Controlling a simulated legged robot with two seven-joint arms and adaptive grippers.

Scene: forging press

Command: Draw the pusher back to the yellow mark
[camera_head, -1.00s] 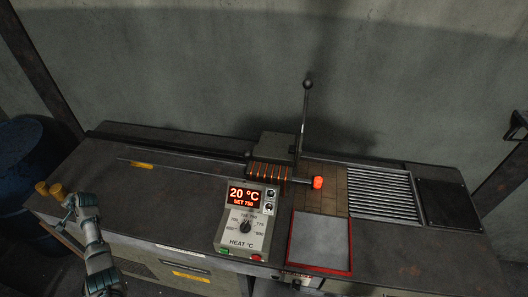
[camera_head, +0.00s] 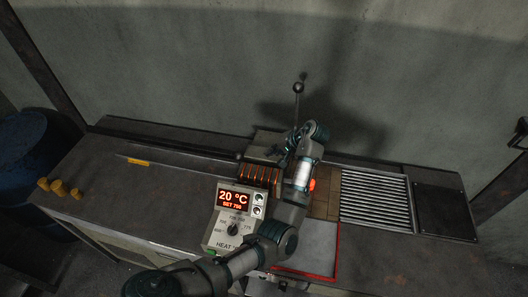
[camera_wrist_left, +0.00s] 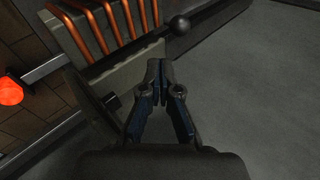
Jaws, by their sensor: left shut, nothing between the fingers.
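A thin rod (camera_head: 180,170) lies along the bench from the left towards the coil block (camera_head: 260,176). A red knob (camera_head: 312,185) shows to the right of the block, partly behind my arm, and in the wrist view (camera_wrist_left: 10,91). I cannot tell which part is the pusher. The yellow mark (camera_head: 139,162) is on the bench at the left. My left gripper (camera_head: 287,157) is near the coil block and the upright ball-topped lever (camera_head: 298,88).
The heat control box (camera_head: 238,206) reads 20 °C and stands in front of the coils. A slatted grate (camera_head: 375,198) and red-edged tray (camera_head: 312,255) lie to the right.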

